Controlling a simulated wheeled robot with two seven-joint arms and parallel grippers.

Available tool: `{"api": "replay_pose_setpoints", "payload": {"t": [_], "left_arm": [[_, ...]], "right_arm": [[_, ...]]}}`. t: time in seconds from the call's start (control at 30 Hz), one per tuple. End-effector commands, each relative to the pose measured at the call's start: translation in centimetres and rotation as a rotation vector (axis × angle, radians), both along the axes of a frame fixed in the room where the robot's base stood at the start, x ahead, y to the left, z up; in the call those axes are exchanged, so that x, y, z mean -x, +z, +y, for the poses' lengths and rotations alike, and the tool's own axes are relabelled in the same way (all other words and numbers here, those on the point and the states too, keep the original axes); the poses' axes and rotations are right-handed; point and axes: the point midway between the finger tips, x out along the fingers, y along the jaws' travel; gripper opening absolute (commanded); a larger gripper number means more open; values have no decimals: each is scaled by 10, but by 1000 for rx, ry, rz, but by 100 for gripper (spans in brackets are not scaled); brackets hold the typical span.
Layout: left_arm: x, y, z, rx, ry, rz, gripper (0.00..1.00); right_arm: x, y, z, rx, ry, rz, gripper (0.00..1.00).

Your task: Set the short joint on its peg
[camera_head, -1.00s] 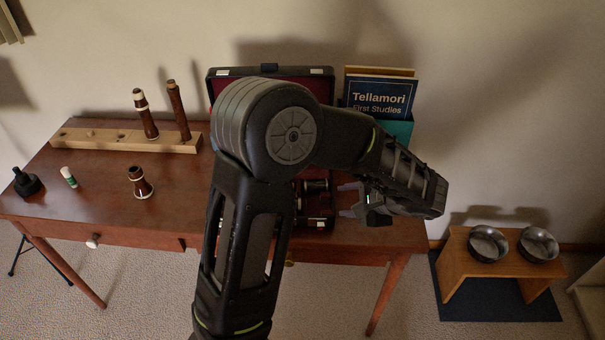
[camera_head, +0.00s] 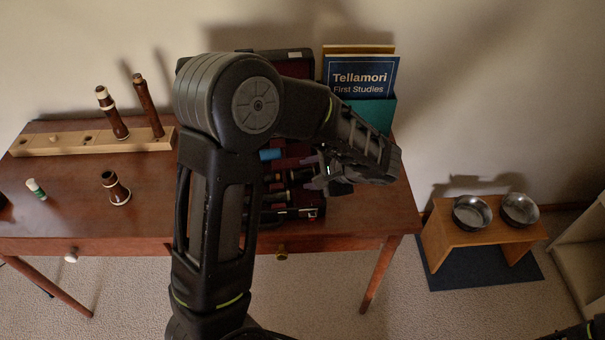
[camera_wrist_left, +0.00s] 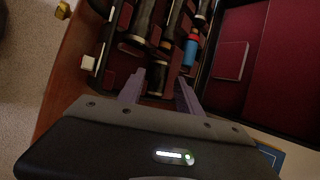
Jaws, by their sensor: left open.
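The open black case (camera_head: 312,213) with a dark red lining lies on the table, partly hidden behind my left arm. Several dark joints with metal rings lie in it. My left gripper (camera_head: 318,181) is over the case's right part, open. In the left wrist view its fingers (camera_wrist_left: 160,93) point into the case on either side of a short dark piece (camera_wrist_left: 157,76), which may be the short joint. Whether they touch it I cannot tell. The wooden peg rack (camera_head: 58,143) stands at the back left, with two brown joints (camera_head: 112,113) (camera_head: 148,106) upright on it.
A dark brown bell-shaped piece (camera_head: 116,188) and a small white-and-green tube (camera_head: 36,189) stand on the table (camera_head: 80,215). A blue book (camera_head: 362,78) stands behind the case's right side. A low bench (camera_head: 450,237) with two metal bowls is at the right.

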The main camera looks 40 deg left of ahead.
Motion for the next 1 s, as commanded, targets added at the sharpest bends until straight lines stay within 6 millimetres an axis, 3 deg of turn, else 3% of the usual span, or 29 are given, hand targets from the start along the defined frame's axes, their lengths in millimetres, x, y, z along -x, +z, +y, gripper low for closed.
{"api": "replay_pose_setpoints", "payload": {"t": [0.27, 0.7, 1.0], "left_arm": [[0, -1, 2, 0, 1, 1, 42], [-5, -37, 36, 0, 1, 2, 42], [-5, -39, 37, 0, 2, 3, 42]], "right_arm": [[0, 1, 0, 0, 0, 0, 36], [0, 12, 0, 0, 0, 1, 36], [0, 11, 0, 0, 0, 1, 36]]}}
